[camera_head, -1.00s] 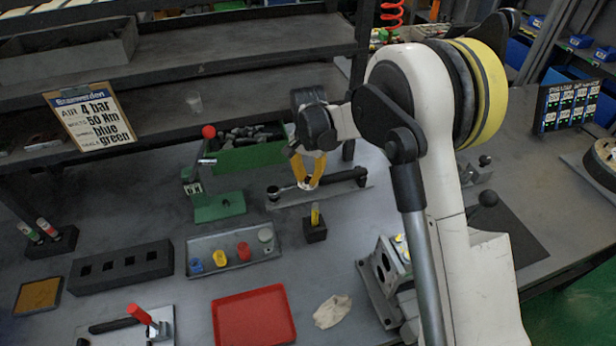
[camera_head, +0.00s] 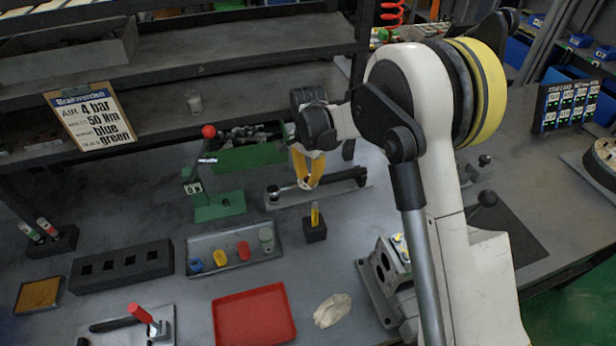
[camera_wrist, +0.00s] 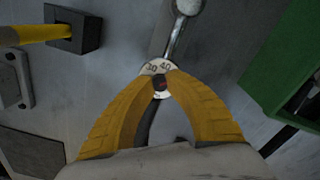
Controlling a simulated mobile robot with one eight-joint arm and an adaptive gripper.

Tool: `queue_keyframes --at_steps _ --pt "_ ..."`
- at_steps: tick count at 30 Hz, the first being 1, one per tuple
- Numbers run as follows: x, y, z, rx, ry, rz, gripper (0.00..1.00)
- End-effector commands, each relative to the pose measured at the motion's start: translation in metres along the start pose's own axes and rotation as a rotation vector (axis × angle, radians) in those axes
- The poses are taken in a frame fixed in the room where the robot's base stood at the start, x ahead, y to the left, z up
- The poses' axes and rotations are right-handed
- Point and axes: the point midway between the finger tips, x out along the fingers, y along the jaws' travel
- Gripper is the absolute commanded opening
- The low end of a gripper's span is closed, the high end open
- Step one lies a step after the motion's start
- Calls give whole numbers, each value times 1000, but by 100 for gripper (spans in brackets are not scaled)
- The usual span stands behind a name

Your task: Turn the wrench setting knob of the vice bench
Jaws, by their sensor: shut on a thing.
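The torque wrench (camera_head: 340,180) lies on a grey plate on the bench. Its round setting knob (camera_wrist: 157,68), with a white scale that reads 30 and 40, shows in the wrist view. My gripper (camera_head: 306,185) has yellow fingers pointing down at the wrench. In the wrist view my gripper (camera_wrist: 160,78) has its fingertips shut on the knob, one at each side. The wrench's shiny shaft (camera_wrist: 175,38) runs on past the knob, toward the top of the picture. The fingers partly hide the knob's sides.
A green stand with a red-ball lever (camera_head: 208,132) stands left of my gripper. A black block with a yellow piece (camera_head: 315,222) stands close in front. A tray of coloured parts (camera_head: 205,245), a red tray (camera_head: 222,330) and a cloth (camera_head: 332,310) lie nearer. A sign (camera_head: 90,117) leans behind.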

Motion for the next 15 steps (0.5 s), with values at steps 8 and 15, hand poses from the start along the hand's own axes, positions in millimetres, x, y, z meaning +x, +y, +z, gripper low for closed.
queue_keyframes --at_steps 8,15 --pt "0 0 0 -1 0 0 42" --pt "-2 0 0 -1 0 0 42"
